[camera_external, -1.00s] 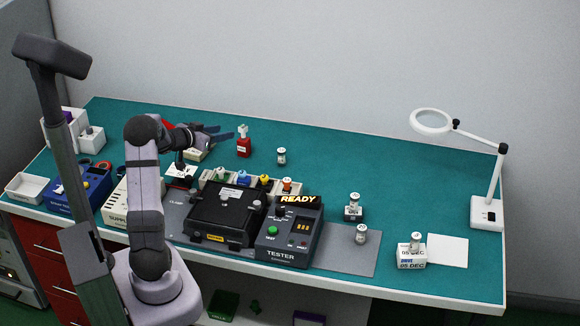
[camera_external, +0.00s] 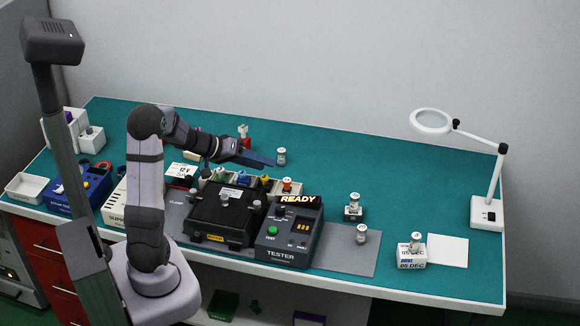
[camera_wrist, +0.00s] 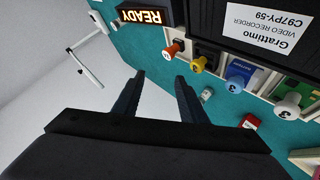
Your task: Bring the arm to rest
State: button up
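My gripper (camera_external: 262,159) is raised above the back part of the green bench (camera_external: 400,178), behind the black recorder (camera_external: 224,214). In the wrist view its two dark fingers (camera_wrist: 158,85) stand apart with nothing between them. The gripper is open and touches nothing that I can see. My arm bends over from its base at the front left of the bench.
A row of coloured plugs (camera_external: 264,180) stands behind the recorder. The tester (camera_external: 289,235) shows READY (camera_external: 299,199). A magnifier lamp (camera_external: 487,212) stands at the right.

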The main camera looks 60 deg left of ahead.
jog(key=s+d+g+h, duration=0.1)
jog(key=d, duration=0.3)
jog(key=s+d+n+g+h+p, duration=0.1)
jog(key=s+d, duration=0.1)
jog(key=d, duration=0.2)
jog(key=s+d+g+h, duration=0.1)
jog(key=d, duration=0.4)
jog(key=shift+s+f+g+h, duration=0.15)
jog(key=shift+f+g+h, duration=0.05)
jog(key=shift+g+h, duration=0.1)
jog(key=s+d+g, duration=0.1)
jog(key=d, duration=0.1)
jog(key=s+d+f+g, duration=0.1)
jog(key=s+d, duration=0.1)
jog(key=s+d+f+g, duration=0.1)
jog(key=s+d, duration=0.1)
jog(key=d, duration=0.1)
jog(key=shift+s, duration=0.1)
jog(key=s+d+f+m+g+y+b, duration=0.1)
jog(key=s+d+f+m+g+y, duration=0.1)
jog(key=s+f+m+y, duration=0.1)
jog(key=s+d+f+m+g+y, duration=0.2)
jog(key=s+m, duration=0.3)
jog(key=s, duration=0.3)
jog(key=shift+f+g+y+b, duration=0.35)
jog(key=shift+f+y, duration=0.15)
jog(key=shift+f, duration=0.4)
